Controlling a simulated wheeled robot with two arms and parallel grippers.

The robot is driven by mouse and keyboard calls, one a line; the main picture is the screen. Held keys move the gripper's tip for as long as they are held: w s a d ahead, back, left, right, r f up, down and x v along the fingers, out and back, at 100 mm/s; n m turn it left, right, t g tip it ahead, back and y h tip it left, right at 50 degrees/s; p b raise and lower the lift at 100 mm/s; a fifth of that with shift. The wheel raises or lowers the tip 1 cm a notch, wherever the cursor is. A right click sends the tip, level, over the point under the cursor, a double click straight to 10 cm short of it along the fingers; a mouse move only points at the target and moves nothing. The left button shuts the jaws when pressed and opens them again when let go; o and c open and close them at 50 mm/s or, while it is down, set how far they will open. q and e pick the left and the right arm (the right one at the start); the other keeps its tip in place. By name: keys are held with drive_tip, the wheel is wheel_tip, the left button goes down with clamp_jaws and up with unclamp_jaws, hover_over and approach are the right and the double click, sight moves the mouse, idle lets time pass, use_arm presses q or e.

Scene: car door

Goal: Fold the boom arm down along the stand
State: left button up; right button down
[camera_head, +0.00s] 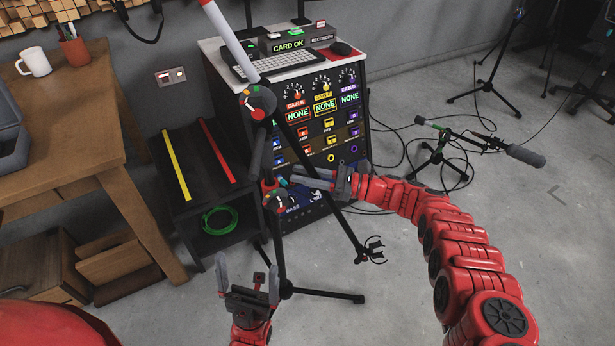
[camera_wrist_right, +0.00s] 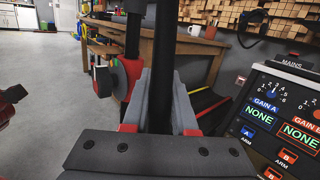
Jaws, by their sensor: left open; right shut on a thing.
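The black stand (camera_head: 277,250) stands upright on its tripod legs, with a mid-height clutch (camera_head: 276,197) on its pole. The boom arm (camera_head: 340,218) runs from a thick pale end at the upper left, through the pivot knob (camera_head: 257,102), down to a clip (camera_head: 371,251) at the lower right. It slants away from the pole. My right gripper (camera_head: 305,178) is shut on the boom below the pivot; in the right wrist view the dark tube (camera_wrist_right: 161,60) stands between its fingers. My left gripper (camera_head: 248,280) is open and empty, low beside the stand.
A recorder cabinet (camera_head: 350,95) stands behind the boom. A low black bench (camera_head: 180,175) with coiled green cable (camera_head: 219,220) and a wooden table (camera_head: 75,110) are at left. Another small stand with a microphone (camera_head: 525,156) is at right. Floor at right is mostly clear.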

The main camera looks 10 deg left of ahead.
drive_tip(key=c, duration=0.7)
unclamp_jaws()
drive_tip(key=d, duration=0.5)
drive_tip(key=d+f+b, duration=0.1)
drive_tip(key=d, duration=0.2)
drive_tip(key=shift+w+d+f, duration=0.1)
drive_tip(key=shift+w+d, duration=0.05)
drive_tip(key=shift+d, duration=0.15)
drive_tip(key=d+b, duration=0.4)
drive_tip(key=d, duration=0.4)
drive_tip(key=shift+d+f, duration=0.3)
drive_tip(key=shift+d, duration=0.05)
